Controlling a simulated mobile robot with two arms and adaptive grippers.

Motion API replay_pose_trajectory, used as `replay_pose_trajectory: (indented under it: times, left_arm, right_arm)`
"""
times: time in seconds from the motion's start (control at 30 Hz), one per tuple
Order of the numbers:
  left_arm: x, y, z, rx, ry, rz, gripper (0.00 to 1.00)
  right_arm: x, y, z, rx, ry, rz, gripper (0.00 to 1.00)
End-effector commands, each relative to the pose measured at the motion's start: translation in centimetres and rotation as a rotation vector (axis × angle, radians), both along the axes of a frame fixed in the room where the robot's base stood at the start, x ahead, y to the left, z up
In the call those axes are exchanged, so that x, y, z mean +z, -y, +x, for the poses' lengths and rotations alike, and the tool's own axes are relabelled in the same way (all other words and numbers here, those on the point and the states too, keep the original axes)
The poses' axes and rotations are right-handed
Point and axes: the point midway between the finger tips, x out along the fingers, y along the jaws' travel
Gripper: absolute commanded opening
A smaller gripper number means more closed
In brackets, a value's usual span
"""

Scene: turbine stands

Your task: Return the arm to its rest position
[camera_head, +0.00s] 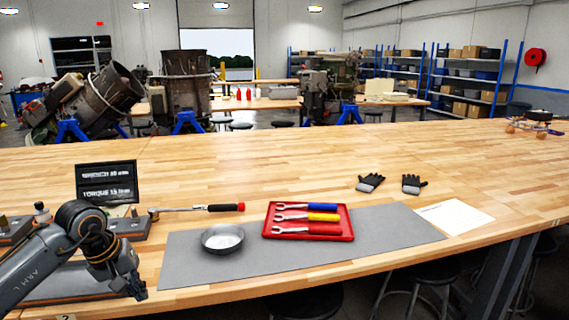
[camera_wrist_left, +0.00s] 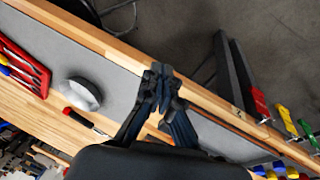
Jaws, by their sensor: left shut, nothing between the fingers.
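My left gripper (camera_head: 136,289) is at the lower left of the head view, near the front edge of the wooden workbench (camera_head: 330,160). In the left wrist view its two fingers (camera_wrist_left: 160,85) meet at the tips, shut and empty, with the grey mat and the bench edge beneath. My left arm (camera_head: 50,262) comes in from the left and is bent at the wrist. The right gripper does not show in either view.
A metal bowl (camera_head: 222,238) and a red tray (camera_head: 335,235) of wrenches sit on the grey mat (camera_head: 400,228). A torque wrench (camera_head: 205,208), a small display (camera_head: 107,182), gloves (camera_head: 370,183) and a paper sheet (camera_head: 455,216) lie around. The bench's far middle is clear.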

Motion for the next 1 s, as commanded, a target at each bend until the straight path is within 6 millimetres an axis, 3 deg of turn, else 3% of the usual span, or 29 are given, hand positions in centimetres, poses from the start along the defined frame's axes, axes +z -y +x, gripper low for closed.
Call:
replay_pose_trajectory:
  times: [0.27,0.37,0.5,0.57,0.6,0.73,0.77,0.87,1.0]
  left_arm:
    - [-5.4,7.7,0.5,0.258,-0.157,-0.439,0.00]
    - [-7.9,11.5,0.8,0.465,-0.294,-0.699,0.00]
    - [-12.5,16.0,1.9,0.965,-0.638,-1.163,0.00]
    - [-15.3,16.5,2.5,1.254,-0.831,-1.366,0.00]
    - [-17.7,16.2,2.8,1.460,-0.966,-1.490,0.00]
    - [-26.9,13.2,1.7,2.106,-1.345,-1.788,0.00]
    - [-28.9,12.5,1.0,-2.131,1.349,1.753,0.00]
    - [-35.5,10.2,-2.2,-1.920,1.162,1.432,0.00]
    - [-43.8,7.9,-8.7,-1.649,0.910,1.089,0.00]
  right_arm:
    - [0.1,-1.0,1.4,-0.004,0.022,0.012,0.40]
    - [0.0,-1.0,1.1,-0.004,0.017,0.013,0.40]
    - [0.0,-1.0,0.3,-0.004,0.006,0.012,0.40]
    - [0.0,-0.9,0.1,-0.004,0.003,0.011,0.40]
    - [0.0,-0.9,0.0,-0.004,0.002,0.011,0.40]
    - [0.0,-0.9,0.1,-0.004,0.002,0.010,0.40]
    - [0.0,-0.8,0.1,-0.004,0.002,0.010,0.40]
    - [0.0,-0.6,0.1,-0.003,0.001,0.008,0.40]
    - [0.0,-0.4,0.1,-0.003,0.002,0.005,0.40]
